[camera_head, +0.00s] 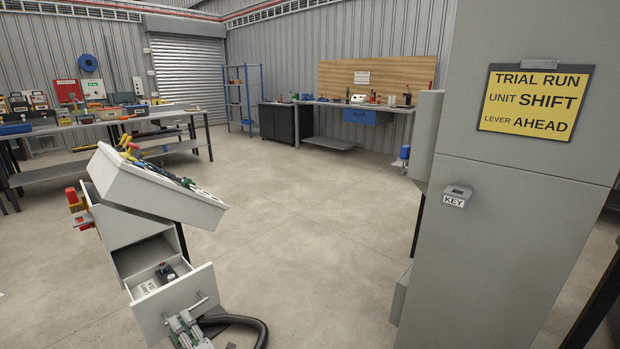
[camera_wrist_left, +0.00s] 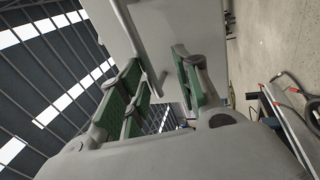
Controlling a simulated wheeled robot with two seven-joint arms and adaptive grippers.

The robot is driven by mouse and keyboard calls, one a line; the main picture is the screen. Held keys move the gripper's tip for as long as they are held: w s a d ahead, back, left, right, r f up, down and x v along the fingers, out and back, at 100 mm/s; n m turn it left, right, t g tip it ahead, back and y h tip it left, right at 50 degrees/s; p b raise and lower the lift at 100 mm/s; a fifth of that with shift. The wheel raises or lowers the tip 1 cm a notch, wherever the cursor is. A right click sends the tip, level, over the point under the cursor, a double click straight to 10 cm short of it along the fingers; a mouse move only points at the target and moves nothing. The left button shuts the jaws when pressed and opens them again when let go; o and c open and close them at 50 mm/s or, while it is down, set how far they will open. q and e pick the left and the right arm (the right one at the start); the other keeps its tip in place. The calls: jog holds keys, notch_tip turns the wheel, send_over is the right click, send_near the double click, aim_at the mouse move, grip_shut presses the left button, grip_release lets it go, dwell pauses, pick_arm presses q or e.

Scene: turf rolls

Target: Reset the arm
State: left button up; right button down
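My left gripper (camera_head: 188,331) is low in the head view, in front of the open drawer (camera_head: 168,306) of a white cabinet. In the left wrist view its green-padded fingers (camera_wrist_left: 160,92) stand apart, so it is open. The bar handle (camera_wrist_left: 140,45) of the drawer reaches down toward the gap between the fingers; I cannot tell whether they touch it. In the head view the handle (camera_head: 188,308) sits just above the gripper. My right gripper is not in view.
A tilted white tray of tools (camera_head: 160,185) tops the cabinet. A grey cabinet (camera_head: 510,220) with a yellow "TRIAL RUN" sign (camera_head: 532,101) and a "KEY" box (camera_head: 456,196) stands right. A black hose (camera_head: 250,322) lies beside the drawer. The floor between is clear; workbenches stand behind.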

aim_at(189, 310)
pick_arm(q)
jog(key=shift+h, duration=0.3)
jog(key=w, duration=0.1)
jog(key=w+r, duration=0.1)
jog(key=w+d+r, duration=0.1)
jog(key=shift+w, duration=0.35)
jog(key=shift+a+f, duration=0.1)
jog(key=shift+a, duration=0.2)
jog(key=shift+a, duration=0.1)
